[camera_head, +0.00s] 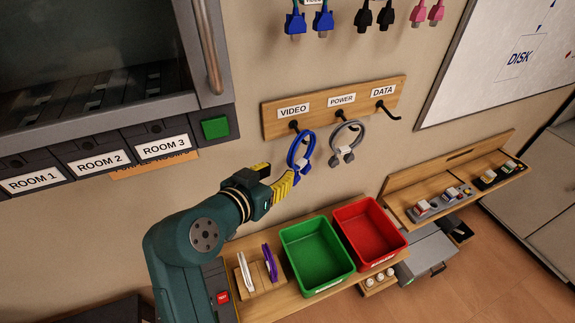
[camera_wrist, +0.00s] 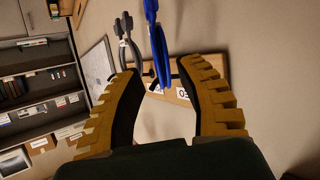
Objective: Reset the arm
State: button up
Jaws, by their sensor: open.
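My arm reaches up from the bottom left in the head view. My gripper (camera_head: 289,181) has yellow ribbed fingers and is at the lower end of a coiled blue cable (camera_head: 292,153). The blue cable hangs from the VIDEO hook on a wooden board (camera_head: 318,117). In the wrist view my gripper (camera_wrist: 158,73) is open, its fingers wide apart. The blue cable (camera_wrist: 152,15) shows beyond and between the fingertips there; I cannot tell whether they touch it. Nothing is held.
A grey cable (camera_head: 335,143) hangs from the POWER hook; the DATA hook is bare. Below are a green bin (camera_head: 318,258), a red bin (camera_head: 370,228) and a slotted holder with white and purple pieces. The ROOM cabinet (camera_head: 110,110) is at left.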

jog(key=v, duration=0.5)
jog(key=s+d+r+m+t, duration=0.1)
jog(key=s+d+r, duration=0.1)
jog(key=d, duration=0.7)
jog(key=s+d+r+m+t, duration=0.1)
jog(key=s+d+r+m, duration=0.1)
jog(key=d, duration=0.7)
jog(key=s+a+r+n+t+y, duration=0.2)
jog(key=s+r+n+t+y, duration=0.15)
jog(key=r, duration=0.45)
jog(key=s+a+r+n+t+y, duration=0.2)
jog(key=s+r+n+t, duration=0.25)
jog(key=r, duration=0.25)
notch_tip(320, 180, up, 12)
jog(key=m+p, duration=0.1)
jog(key=p, duration=1.1)
jog(key=shift+s, duration=0.3)
jog(key=shift+a, duration=0.1)
